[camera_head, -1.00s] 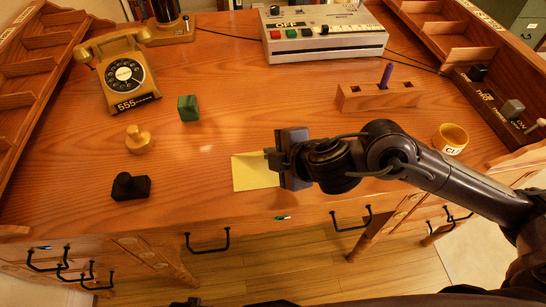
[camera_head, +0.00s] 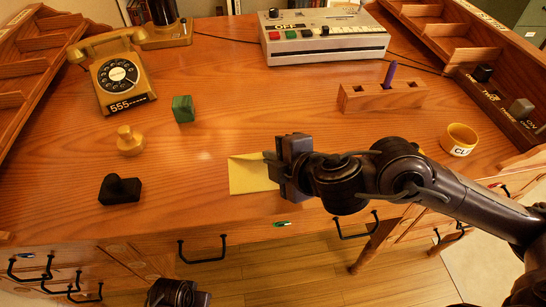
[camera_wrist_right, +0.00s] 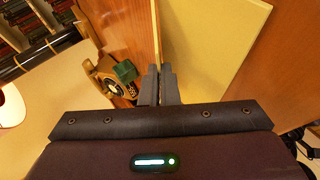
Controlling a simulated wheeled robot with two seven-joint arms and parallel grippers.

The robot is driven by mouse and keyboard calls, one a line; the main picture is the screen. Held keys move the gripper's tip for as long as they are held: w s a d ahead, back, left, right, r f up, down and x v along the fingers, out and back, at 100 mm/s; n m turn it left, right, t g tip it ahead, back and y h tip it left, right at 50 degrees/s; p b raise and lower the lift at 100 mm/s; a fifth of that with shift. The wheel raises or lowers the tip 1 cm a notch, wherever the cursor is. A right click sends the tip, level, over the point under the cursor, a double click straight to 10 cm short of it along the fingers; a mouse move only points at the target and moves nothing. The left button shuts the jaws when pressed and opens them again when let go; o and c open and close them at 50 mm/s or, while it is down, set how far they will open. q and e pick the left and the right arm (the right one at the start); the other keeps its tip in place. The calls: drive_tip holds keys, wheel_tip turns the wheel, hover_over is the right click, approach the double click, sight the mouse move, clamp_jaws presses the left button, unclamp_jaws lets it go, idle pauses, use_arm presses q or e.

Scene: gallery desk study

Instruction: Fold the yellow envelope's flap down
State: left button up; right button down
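The yellow envelope (camera_head: 250,178) lies flat near the desk's front edge; my right gripper covers its right part. In the right wrist view the envelope's broad face (camera_wrist_right: 215,40) fills the upper middle. Its flap (camera_wrist_right: 156,25) shows there as a thin yellow strip along the far edge, seen nearly edge-on. My right gripper (camera_head: 272,168) is at that far edge. Its fingers (camera_wrist_right: 162,80) are almost together, and the strip runs in between them. A dark part of my left arm or gripper (camera_head: 178,294) shows at the bottom edge; its fingers are not clear.
A black stamp (camera_head: 120,189), yellow knob (camera_head: 130,141), green cube (camera_head: 183,109) and telephone (camera_head: 122,75) stand left. A wooden pen block (camera_head: 382,97) and yellow cup (camera_head: 459,139) stand right. The desk between the envelope and the grey machine (camera_head: 325,40) is clear.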

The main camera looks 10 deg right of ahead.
drive_tip(key=c, duration=2.1)
unclamp_jaws()
drive_tip(key=shift+c, duration=0.2)
drive_tip(key=o, duration=0.5)
